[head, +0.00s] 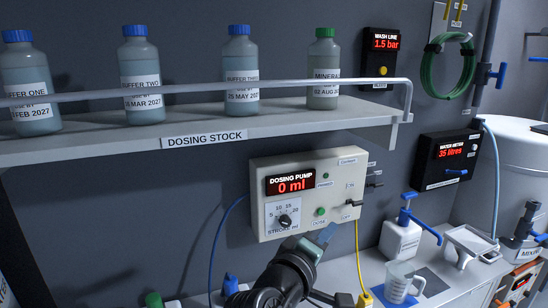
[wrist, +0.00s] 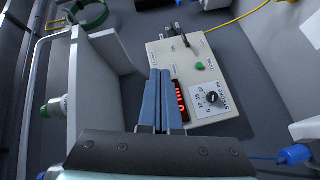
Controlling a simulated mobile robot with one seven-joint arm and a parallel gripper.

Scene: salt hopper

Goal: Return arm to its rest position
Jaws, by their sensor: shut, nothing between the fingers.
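My gripper (head: 325,236) is in front of the lower part of the dosing pump box in the head view, with the dark wrist of my arm below it. In the wrist view my gripper (wrist: 159,72) has its two blue-grey fingers together, with nothing between them. The dosing pump (head: 350,165) is a cream wall box with a red display reading 0 ml, a stroke dial and a green button. It also shows in the wrist view (wrist: 225,65), partly hidden behind the fingers. I cannot tell the exact gap between fingertips and box.
A railed shelf (head: 230,132) with several labelled bottles juts out above left of the pump. On the counter (head: 452,280) stand a blue-topped pump bottle (head: 400,240) and a clear jug (head: 400,282). A yellow cable (head: 359,262) and a blue cable (head: 213,255) hang nearby.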

